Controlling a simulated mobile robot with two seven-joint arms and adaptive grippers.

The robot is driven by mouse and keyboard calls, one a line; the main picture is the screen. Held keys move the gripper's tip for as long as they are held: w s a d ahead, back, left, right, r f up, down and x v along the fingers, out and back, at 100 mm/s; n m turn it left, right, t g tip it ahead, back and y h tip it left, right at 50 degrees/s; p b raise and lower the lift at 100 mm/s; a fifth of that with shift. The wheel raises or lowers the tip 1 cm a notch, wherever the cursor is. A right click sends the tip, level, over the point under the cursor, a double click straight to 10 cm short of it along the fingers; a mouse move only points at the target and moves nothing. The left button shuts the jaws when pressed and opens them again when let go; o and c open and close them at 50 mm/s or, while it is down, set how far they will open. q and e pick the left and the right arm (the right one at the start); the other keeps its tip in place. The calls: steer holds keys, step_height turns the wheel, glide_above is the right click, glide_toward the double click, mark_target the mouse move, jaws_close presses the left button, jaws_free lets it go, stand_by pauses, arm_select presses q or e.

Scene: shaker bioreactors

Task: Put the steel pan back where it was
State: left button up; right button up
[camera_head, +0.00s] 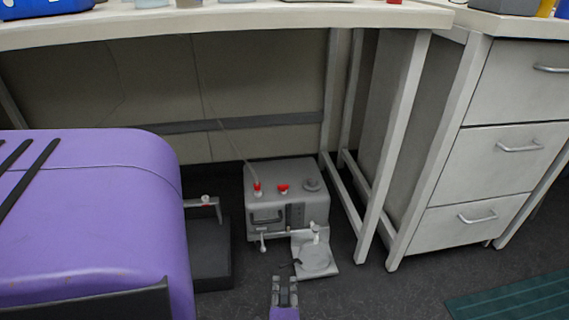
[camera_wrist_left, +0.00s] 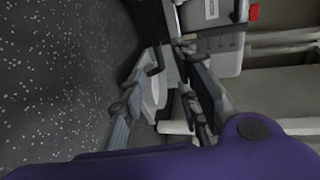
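A round light-grey pan-like disc (camera_head: 316,258) sits on a pale plate at the front right of a grey boxy machine (camera_head: 287,190) on the floor. I take it for the steel pan; its material is hard to tell. A small black hooked part shows at its left side. My left gripper (camera_head: 285,290) is low in front of the disc, fingers towards the machine. In the left wrist view my left gripper (camera_wrist_left: 160,118) has its fingers apart, with the disc (camera_wrist_left: 153,92) seen between and beyond them. I see nothing held. My right gripper is out of view.
The machine stands under a white-framed bench (camera_head: 300,15), with a bench leg (camera_head: 392,150) close on its right. A dark low box (camera_head: 212,260) stands left of it. White drawers (camera_head: 480,165) are farther right. The floor in front of the drawers is mostly clear.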

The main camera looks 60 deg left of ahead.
arm_select(q)
steer(key=shift+s+d, duration=0.2)
steer(key=shift+d, duration=0.1)
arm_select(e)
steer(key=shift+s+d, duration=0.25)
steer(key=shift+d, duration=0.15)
arm_select(q)
steer(key=s+f+g+h, duration=0.1)
steer(key=s, duration=0.3)
steer(key=s+d+f+h, duration=0.1)
steer(key=s, duration=0.4)
steer(key=s+f+n+g+h, duration=0.1)
steer(key=s+f, duration=0.1)
steer(key=s, duration=0.3)
steer(key=shift+s+d+g, duration=0.15)
steer(key=shift+d+g, duration=0.05)
steer(key=shift+g, duration=0.1)
steer(key=s+d+n+g+h, duration=0.1)
steer(key=s+d+h, duration=0.3)
steer(key=s+d, duration=0.5)
steer(key=s+d+r+n+h, duration=0.3)
steer(key=s+d+r+h, duration=0.3)
steer(key=s+d+r, duration=0.4)
steer(key=d+r, duration=0.3)
steer(key=shift+s+r, duration=0.2)
steer(key=shift+r, duration=0.2)
